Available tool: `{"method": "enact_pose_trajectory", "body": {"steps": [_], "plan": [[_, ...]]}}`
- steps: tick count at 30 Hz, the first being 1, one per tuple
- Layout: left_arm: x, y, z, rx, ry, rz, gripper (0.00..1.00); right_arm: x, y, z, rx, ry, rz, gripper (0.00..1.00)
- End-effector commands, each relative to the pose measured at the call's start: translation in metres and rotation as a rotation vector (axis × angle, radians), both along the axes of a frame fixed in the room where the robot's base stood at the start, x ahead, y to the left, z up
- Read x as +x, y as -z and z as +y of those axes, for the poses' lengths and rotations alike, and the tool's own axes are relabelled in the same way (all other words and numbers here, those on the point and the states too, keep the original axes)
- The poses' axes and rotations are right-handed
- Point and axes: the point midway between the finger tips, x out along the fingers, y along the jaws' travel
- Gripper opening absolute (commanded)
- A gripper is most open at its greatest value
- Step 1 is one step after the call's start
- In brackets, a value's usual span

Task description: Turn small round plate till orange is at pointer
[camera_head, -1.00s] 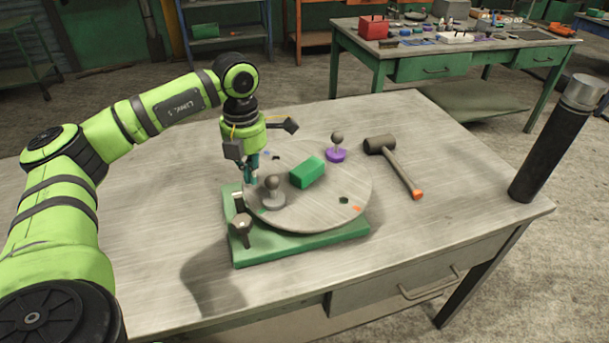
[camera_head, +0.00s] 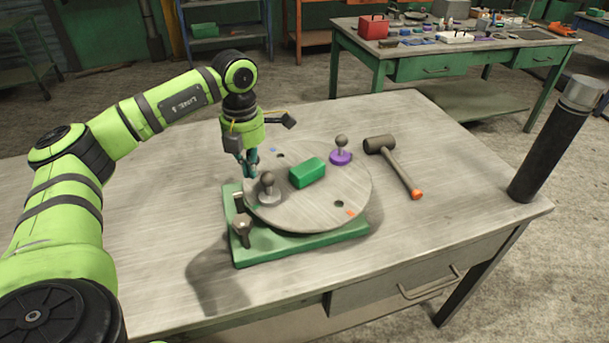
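The small round plate (camera_head: 310,207) is a grey disc on a green base (camera_head: 295,246) on the table. Its orange mark (camera_head: 350,213) is at the front right, beside a dark hole, and a blue mark (camera_head: 273,150) is at the back left. A grey knob (camera_head: 268,189), a green block (camera_head: 307,172) and a purple knob (camera_head: 340,153) are on the plate. A dark metal piece (camera_head: 242,228), possibly the pointer, stands at the base's left front. My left gripper (camera_head: 250,168) points down at the plate's left back edge. Its fingertips are small and partly hidden; their opening and contact are unclear. The orange mark is away from the metal piece.
A mallet (camera_head: 397,166) lies right of the plate. A black post with a metal top (camera_head: 556,140) stands at the table's right corner. The table's front right is clear. A second bench (camera_head: 450,55) with tools and a red box is behind.

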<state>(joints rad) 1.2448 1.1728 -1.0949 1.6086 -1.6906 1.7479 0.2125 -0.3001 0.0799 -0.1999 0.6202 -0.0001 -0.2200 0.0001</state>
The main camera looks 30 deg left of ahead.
Motion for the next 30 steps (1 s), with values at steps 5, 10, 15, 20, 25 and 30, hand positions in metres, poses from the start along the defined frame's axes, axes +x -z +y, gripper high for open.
{"method": "enact_pose_trajectory", "body": {"steps": [5,10,15,20,25,30], "plan": [[0.007,-0.001,0.005,-0.001,-0.001,0.000,0.00,0.000,-0.003,0.000,0.000,0.000,0.000,0.40],[0.011,0.000,0.009,-0.001,0.000,0.000,0.00,0.000,-0.005,0.000,0.000,0.000,0.000,0.40],[0.011,0.000,0.009,0.000,0.000,0.000,0.00,0.000,-0.004,0.000,0.000,0.000,0.000,0.40],[0.012,0.000,0.010,-0.001,0.000,0.000,0.00,0.000,-0.005,0.000,0.000,0.000,0.000,0.40],[0.018,-0.001,0.013,-0.001,-0.002,0.000,0.00,0.000,-0.008,0.000,0.000,0.000,0.000,0.40],[0.024,-0.001,0.017,-0.001,-0.001,-0.001,0.00,0.000,-0.011,0.000,0.000,0.000,0.000,0.40]]}}
